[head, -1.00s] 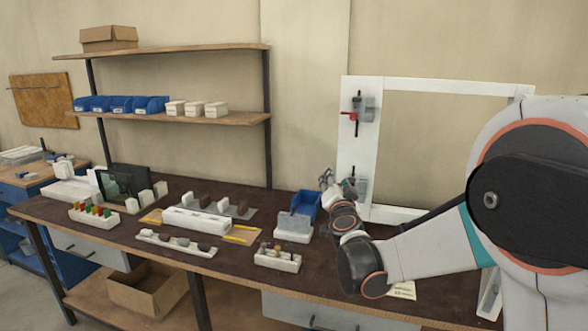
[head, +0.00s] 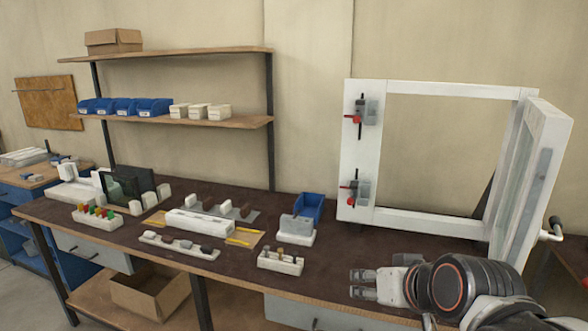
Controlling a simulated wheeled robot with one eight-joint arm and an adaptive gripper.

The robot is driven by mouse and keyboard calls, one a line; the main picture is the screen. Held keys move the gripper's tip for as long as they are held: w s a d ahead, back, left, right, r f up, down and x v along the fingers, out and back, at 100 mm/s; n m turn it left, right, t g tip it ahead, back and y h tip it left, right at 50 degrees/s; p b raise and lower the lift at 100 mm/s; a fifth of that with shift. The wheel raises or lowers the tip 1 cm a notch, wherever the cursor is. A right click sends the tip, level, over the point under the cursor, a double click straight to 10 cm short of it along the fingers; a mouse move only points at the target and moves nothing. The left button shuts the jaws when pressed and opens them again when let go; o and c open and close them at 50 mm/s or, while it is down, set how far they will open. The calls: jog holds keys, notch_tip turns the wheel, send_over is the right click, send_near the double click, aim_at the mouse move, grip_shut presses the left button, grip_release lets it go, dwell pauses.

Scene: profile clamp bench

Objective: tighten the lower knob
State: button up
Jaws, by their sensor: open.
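The lower knob (head: 353,187), with a red part on a grey clamp (head: 362,190), sits low on the left stile of the white frame (head: 350,145). A similar upper clamp (head: 364,112) with a red part sits higher on the same stile. My gripper (head: 352,284) is open and empty over the front edge of the bench, below and apart from the lower clamp. Its fingers point left. My arm comes in from the lower right. Both clamps are in plain view; how tight the lower knob is cannot be told.
A white-framed panel (head: 530,175) stands swung out on the right, with a handle (head: 553,230). A blue bin (head: 309,207) and a white block with parts (head: 281,262) are on the bench (head: 335,255) left of my gripper. The bench before the lower clamp is clear.

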aim_at(350, 203)
jog(key=s+d+f+g+h, duration=0.25)
jog(key=s+d+f, duration=0.25)
jog(key=s, duration=0.5)
jog(key=w+d+r+n+t+h, duration=0.25)
jog(key=w+n, duration=0.45)
jog(key=w, duration=0.7)
jog(key=w+d+r+n+t+h, duration=0.1)
jog(key=w+d+r+n+h, duration=0.15)
jog(key=w+n, duration=0.8)
jog(key=w+a+f+n+t, duration=0.25)
jog(key=w+n, duration=0.25)
jog(key=w, duration=0.3)
jog(key=w+a+f+n+t, duration=0.2)
jog(key=w+a+f+n, duration=0.25)
jog(key=w, duration=0.25)
jog(key=w+a+f+n+t, duration=0.25)
jog(key=w+n, duration=0.25)
jog(key=w, duration=0.3)
jog(key=shift+g+h, duration=0.25)
jog(key=shift+g, duration=0.05)
jog(key=b+x, duration=0.1)
jog(key=x, duration=0.3)
jog(key=b+x, duration=0.2)
jog(key=x, duration=0.2)
jog(key=f+b+x, duration=0.1)
jog(key=x, duration=0.3)
jog(key=shift+d, duration=0.25)
jog(key=shift+w+d+r+b, duration=0.1)
jog(key=shift+w+d+b, duration=0.2)
jog(key=shift+w, duration=0.35)
